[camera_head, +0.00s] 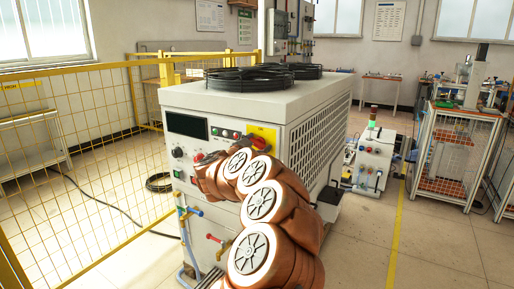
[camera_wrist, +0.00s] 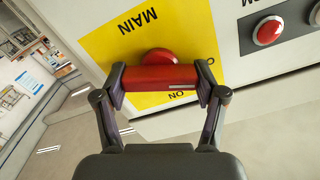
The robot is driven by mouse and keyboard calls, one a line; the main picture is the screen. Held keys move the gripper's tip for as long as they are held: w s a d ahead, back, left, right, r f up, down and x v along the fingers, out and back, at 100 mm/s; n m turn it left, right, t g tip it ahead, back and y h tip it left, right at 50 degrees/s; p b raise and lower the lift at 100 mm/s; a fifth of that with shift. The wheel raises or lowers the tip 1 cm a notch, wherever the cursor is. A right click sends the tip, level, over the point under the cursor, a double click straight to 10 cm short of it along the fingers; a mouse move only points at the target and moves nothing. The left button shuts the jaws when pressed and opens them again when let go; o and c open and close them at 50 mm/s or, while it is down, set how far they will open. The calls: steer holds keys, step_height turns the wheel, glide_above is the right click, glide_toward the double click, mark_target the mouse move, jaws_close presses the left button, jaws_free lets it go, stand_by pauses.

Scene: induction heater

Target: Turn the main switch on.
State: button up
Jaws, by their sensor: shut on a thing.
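The main switch has a red bar handle (camera_wrist: 160,77) on a round red hub, mounted on a yellow plate (camera_wrist: 110,50) marked MAIN. In the wrist view the ON label shows just below the handle, and another label at the right is partly covered. My gripper (camera_wrist: 160,82) is shut on the handle, one finger at each end of the bar. In the head view the yellow plate (camera_head: 268,131) is on the front of the heater cabinet (camera_head: 300,105).
A red push button (camera_wrist: 269,31) is right of the plate in the wrist view. Pipes and valves (camera_head: 187,212) stick out low on the front. A yellow mesh fence (camera_head: 85,170) stands at the left.

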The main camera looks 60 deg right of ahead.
steer(key=m+b, duration=0.2)
steer(key=m, duration=0.2)
steer(key=shift+s+f, duration=0.1)
steer(key=shift+f, duration=0.1)
steer(key=shift+r+m+b, duration=0.15)
steer(key=shift+m+b, duration=0.9)
steer(key=shift+m, duration=0.55)
steer(key=o, duration=1.1)
steer(key=shift+o, duration=0.2)
steer(key=shift+a, duration=0.65)
steer(key=a, duration=1)
steer(key=shift+s+a, duration=0.3)
steer(key=shift+a, duration=0.05)
